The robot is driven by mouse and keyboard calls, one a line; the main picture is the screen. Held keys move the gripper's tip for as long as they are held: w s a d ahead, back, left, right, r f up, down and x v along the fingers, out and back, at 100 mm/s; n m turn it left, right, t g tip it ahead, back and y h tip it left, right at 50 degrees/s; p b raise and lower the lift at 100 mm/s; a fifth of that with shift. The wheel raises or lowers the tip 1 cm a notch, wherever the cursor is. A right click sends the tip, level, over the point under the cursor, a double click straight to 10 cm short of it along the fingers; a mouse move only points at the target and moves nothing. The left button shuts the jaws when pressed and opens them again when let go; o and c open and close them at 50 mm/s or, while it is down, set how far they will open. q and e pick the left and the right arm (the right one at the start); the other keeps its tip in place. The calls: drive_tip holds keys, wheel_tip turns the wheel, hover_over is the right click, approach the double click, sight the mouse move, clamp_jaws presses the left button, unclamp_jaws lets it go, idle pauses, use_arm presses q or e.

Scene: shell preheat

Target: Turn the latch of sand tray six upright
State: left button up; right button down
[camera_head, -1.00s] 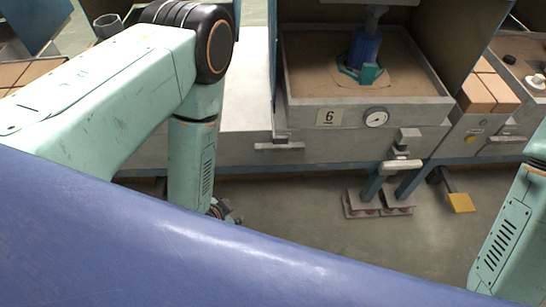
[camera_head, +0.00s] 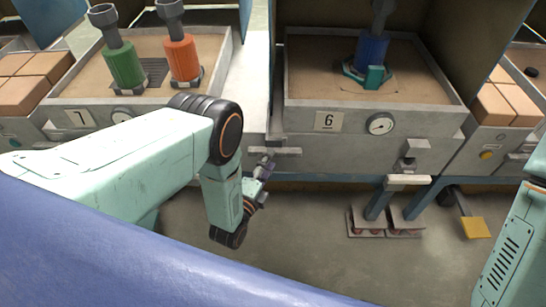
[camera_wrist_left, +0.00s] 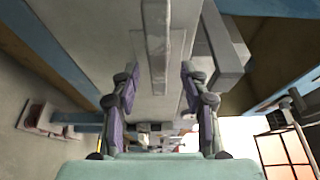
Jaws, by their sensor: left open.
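Sand tray six (camera_head: 300,145) has a "6" plate (camera_head: 329,121) and a round gauge (camera_head: 381,124) on its front. A grey bar at the tray's lower left front, apparently the latch (camera_head: 288,151), lies horizontal. My left gripper (camera_head: 264,165) is just below the bar's left end in the head view. In the left wrist view the two fingers (camera_wrist_left: 160,90) are open and spread apart. A pale grey bar (camera_wrist_left: 156,45) shows lengthways between them, seemingly beyond the tips; I cannot tell whether they touch it. My right gripper is out of view.
A blue cylinder (camera_head: 373,48) stands in tray six. Tray seven (camera_head: 60,103) holds a green cylinder (camera_head: 122,66) and an orange cylinder (camera_head: 181,57). A pale bar (camera_head: 408,181) and foot pedals (camera_head: 385,221) sit at right. The floor between is clear.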

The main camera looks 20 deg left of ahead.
use_arm(q)
drive_tip(key=w, duration=0.3)
drive_tip(key=shift+w+d+b, duration=0.1)
drive_tip(key=shift+d+b, duration=0.05)
drive_tip(key=shift+b, duration=0.15)
drive_tip(key=shift+f, duration=0.1)
clamp_jaws()
idle(0.4)
